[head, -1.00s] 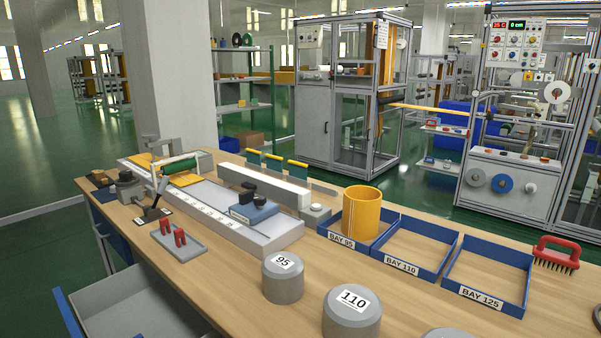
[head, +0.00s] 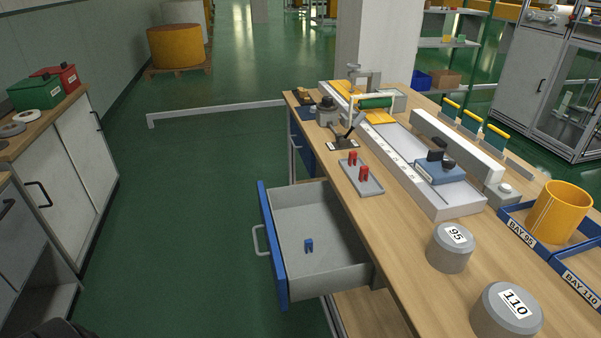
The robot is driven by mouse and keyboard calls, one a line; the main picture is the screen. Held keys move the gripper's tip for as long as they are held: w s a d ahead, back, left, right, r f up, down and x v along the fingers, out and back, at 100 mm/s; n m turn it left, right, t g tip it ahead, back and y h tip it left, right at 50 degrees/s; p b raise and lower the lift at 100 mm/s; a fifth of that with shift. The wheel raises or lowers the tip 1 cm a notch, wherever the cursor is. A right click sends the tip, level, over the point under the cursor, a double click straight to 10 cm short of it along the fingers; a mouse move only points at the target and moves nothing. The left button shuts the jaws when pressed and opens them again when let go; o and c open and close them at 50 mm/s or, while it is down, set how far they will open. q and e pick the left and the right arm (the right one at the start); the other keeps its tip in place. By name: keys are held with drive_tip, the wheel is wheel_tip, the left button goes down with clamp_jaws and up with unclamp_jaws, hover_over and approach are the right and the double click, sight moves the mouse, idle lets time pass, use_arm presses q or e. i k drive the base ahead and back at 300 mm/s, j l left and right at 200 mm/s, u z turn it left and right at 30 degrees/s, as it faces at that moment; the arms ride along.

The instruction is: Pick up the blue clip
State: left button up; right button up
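The blue clip (head: 308,245) is small and stands on the floor of the open grey drawer (head: 330,224) in the head view. The drawer has a blue front and is pulled out to the left from under the wooden workbench. Nothing touches the clip and nothing hides it. Neither of my grippers can be made out in the head view. A dark shape at the bottom left edge is too cut off to identify.
Two red clips (head: 358,166) stand on a grey tray (head: 371,187) on the workbench (head: 398,234) above the drawer. Weights marked 95 (head: 449,252) and 110 (head: 505,315) stand near its front edge. A cabinet (head: 70,165) stands at left. The green floor (head: 200,220) between is clear.

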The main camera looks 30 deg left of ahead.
sight(308, 243)
drive_tip(key=j+u, duration=0.1)
drive_tip(key=u, duration=0.25)
drive_tip(key=k+j+u, duration=0.1)
drive_tip(key=u, duration=0.2)
drive_tip(key=j+u, duration=0.2)
drive_tip(key=u, duration=0.15)
